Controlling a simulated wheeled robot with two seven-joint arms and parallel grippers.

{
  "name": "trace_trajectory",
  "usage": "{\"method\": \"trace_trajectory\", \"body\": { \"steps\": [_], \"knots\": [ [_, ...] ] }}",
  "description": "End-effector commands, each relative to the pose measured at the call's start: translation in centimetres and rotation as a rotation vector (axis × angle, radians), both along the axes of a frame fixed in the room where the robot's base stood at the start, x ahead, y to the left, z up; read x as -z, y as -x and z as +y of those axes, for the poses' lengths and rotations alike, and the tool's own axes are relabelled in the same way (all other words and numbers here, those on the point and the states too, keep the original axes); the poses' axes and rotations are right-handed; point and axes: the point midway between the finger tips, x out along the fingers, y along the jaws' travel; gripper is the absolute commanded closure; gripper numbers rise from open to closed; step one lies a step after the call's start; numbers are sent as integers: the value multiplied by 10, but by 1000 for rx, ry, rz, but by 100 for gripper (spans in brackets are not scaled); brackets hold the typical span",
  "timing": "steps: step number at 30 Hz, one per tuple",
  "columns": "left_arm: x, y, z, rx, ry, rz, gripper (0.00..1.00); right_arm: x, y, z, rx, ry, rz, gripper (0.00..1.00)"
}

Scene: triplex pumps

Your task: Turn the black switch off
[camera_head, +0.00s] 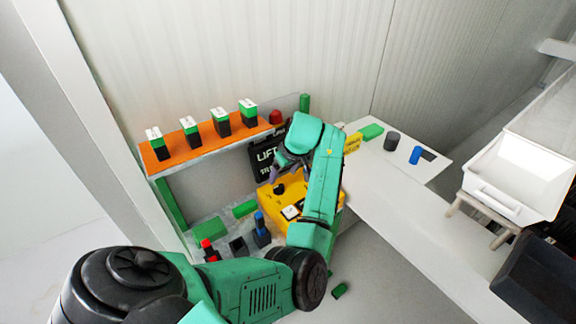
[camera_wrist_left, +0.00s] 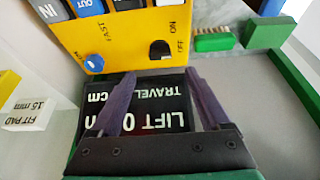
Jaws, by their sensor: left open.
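The black switch (camera_wrist_left: 160,50) sits on the face of a yellow control box (camera_wrist_left: 125,40), beside the printed words ON and OFF. I cannot tell its position. In the head view a small black part (camera_head: 279,188) shows on top of the yellow box (camera_head: 268,205). My left gripper (camera_head: 287,171) is over the box's back edge, by the black LIFT sign. In the left wrist view its two dark purple fingers (camera_wrist_left: 160,75) are spread apart and empty, just short of the switch, with the black LIFT TRAVEL panel (camera_wrist_left: 140,105) between them.
A blue knob (camera_wrist_left: 94,63) is on the box near FAST. An orange shelf (camera_head: 215,142) with several green-and-black blocks stands behind. Red (camera_head: 208,246) and blue (camera_head: 261,222) parts stand in front. A white table (camera_head: 415,205) with a white bin (camera_head: 515,180) beyond is at right.

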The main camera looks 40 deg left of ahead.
Motion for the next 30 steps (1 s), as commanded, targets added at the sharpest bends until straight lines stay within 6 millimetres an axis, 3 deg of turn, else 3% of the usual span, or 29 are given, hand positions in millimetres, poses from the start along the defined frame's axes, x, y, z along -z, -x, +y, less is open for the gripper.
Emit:
{"method": "trace_trajectory", "body": {
  "steps": [6,9,30],
  "knots": [
    [-49,6,-21,2,0,-5,20,18,0,-1,0,1,0,50],
    [-62,8,-25,1,0,-2,20,20,0,-1,0,1,1,50],
    [-66,9,-26,1,0,0,20,19,-2,-1,0,0,-3,50]
  ]
}}
